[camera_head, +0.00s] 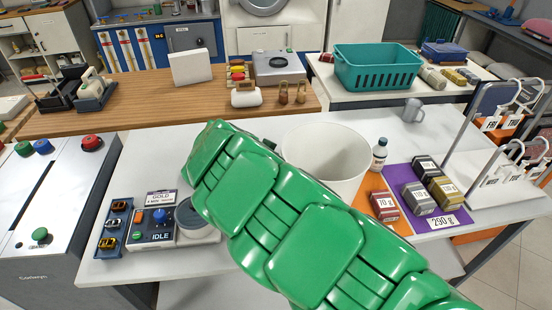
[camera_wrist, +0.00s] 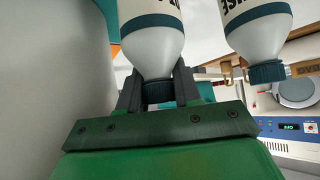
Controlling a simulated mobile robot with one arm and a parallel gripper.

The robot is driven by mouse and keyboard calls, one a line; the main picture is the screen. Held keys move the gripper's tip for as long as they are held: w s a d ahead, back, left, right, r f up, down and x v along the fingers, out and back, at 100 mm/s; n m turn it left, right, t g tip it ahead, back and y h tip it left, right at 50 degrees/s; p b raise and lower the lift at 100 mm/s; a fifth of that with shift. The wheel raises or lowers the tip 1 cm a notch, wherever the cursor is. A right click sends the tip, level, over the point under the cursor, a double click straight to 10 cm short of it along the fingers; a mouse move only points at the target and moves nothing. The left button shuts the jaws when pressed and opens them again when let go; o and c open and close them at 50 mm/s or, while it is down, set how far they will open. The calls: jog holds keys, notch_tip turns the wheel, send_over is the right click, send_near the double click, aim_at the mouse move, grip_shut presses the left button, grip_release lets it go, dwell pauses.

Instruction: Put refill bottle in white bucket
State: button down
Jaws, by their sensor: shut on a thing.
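The white bucket (camera_head: 327,150) stands open on the white table, behind my green arm. A large pale curved surface fills the left of the wrist view, probably the bucket's wall. My gripper (camera_wrist: 160,88) is shut on the dark teal cap of a white bottle (camera_wrist: 152,45) with a teal band. Its label is mostly cut off, so I cannot tell which bottle it is. A second similar bottle (camera_wrist: 255,30) is to its right, apart from the fingers. In the head view my arm hides my gripper and the held bottle. A small white bottle (camera_head: 379,155) stands right of the bucket.
Several labelled weights (camera_head: 419,198) sit on the purple and orange mat at right, near a metal rack (camera_head: 480,120). A grey mug (camera_head: 412,110) is behind. A scale with an IDLE panel (camera_head: 160,232) stands at left. A teal basket (camera_head: 378,68) is on the back table.

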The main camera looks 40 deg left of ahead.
jog(key=c, duration=0.8)
grip_release()
jog(key=shift+r, duration=0.1)
jog(key=v, duration=1.1)
jog(key=shift+o, duration=0.2)
jog(key=shift+s+r, duration=0.2)
jog(key=o, duration=0.6)
jog(key=shift+s+r, duration=0.15)
